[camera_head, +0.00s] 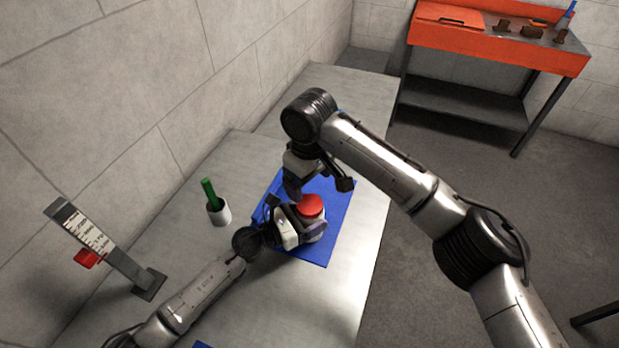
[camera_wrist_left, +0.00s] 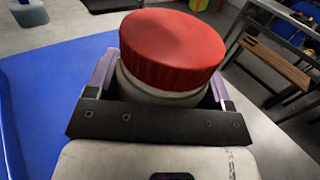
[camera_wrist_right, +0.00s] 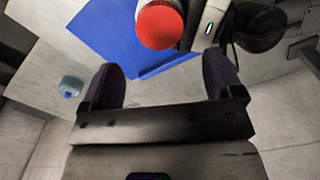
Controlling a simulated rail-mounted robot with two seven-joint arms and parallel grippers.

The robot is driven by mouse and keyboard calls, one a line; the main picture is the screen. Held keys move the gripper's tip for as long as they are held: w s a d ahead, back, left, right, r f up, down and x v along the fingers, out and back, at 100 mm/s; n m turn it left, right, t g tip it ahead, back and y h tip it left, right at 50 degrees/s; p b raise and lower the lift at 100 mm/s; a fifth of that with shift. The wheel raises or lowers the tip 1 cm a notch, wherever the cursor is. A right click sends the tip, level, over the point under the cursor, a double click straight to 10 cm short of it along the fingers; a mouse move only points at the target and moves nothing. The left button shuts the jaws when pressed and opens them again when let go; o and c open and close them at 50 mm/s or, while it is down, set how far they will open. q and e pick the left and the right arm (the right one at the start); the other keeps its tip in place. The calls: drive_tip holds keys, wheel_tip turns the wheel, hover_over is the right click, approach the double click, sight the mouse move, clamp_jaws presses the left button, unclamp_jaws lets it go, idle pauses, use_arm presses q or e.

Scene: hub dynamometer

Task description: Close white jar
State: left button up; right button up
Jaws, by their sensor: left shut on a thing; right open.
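The white jar (camera_wrist_left: 160,90) stands on a blue mat (camera_head: 325,250) on the table, with a ribbed red lid (camera_wrist_left: 172,48) sitting on its top. A pale band of the jar shows under the lid; I cannot tell if the lid is screwed tight. My left gripper (camera_head: 305,232) is shut around the jar body from the left, with its purple fingers on both sides in the left wrist view. My right gripper (camera_head: 294,192) is open and empty, just behind and above the jar. In the right wrist view the red lid (camera_wrist_right: 160,26) lies beyond the fingertips, not between them.
A white cup (camera_head: 219,213) with a green handle in it stands left of the mat. A metal stand (camera_head: 115,255) with a scale and a red part is at the table's left. A small bluish object (camera_wrist_right: 71,86) lies beside the mat. An orange-topped workbench (camera_head: 500,45) stands at the back right.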

sight(309, 204)
use_arm(q)
drive_tip(key=shift+f, duration=0.1)
use_arm(e)
drive_tip(key=shift+f, duration=4)
drive_tip(key=c, duration=0.9)
drive_tip(key=shift+m, duration=1)
drive_tip(key=shift+c, duration=0.2)
drive_tip(key=o, duration=1.1)
wheel_tip(309, 204, up, 12)
